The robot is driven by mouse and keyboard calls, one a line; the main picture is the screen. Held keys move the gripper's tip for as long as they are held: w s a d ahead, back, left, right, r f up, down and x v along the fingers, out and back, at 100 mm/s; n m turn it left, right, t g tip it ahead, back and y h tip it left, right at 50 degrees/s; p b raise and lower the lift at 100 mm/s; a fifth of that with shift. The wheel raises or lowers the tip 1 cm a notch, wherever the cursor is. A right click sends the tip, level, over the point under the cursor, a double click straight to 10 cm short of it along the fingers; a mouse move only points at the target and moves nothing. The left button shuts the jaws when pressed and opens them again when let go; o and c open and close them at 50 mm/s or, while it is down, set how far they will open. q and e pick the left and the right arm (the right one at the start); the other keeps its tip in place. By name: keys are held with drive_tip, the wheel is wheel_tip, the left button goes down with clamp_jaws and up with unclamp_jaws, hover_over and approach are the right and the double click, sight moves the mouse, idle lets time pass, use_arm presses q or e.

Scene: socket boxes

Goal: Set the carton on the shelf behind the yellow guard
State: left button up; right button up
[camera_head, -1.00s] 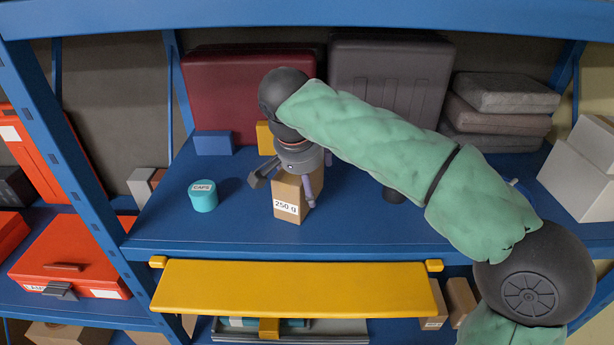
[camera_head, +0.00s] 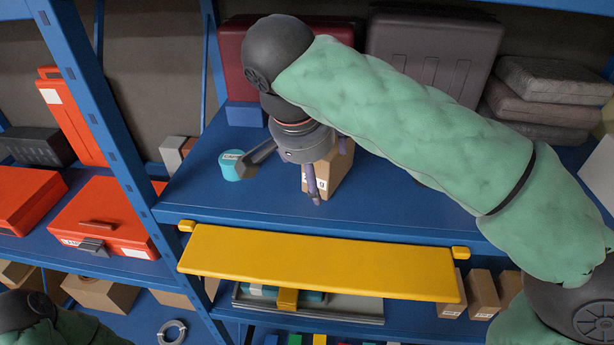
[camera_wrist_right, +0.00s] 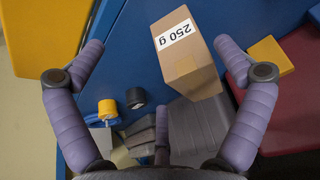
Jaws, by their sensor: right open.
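The tan carton (camera_head: 334,178) stands upright on the blue shelf (camera_head: 400,215), behind the yellow guard (camera_head: 320,262) along the front edge. My right gripper (camera_head: 318,170) is over the near left side of the carton and hides part of it. In the right wrist view, the carton (camera_wrist_right: 190,70) with its "250 g" label lies between the spread purple fingers of the gripper (camera_wrist_right: 158,55). A gap shows on the left finger's side; the carton is closer to the right finger. The gripper is open. My left gripper is out of view; only part of that arm shows at bottom left.
A teal "CAPS" tub (camera_head: 232,167) stands left of the gripper. A blue box (camera_head: 246,114), a dark red case (camera_head: 232,70) and a grey case (camera_head: 430,55) stand behind. Folded grey stacks (camera_head: 545,95) are at right. Shelf in front of the carton is bare.

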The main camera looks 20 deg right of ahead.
drive_tip(key=shift+s+a, duration=0.9)
drive_tip(key=shift+a, duration=0.25)
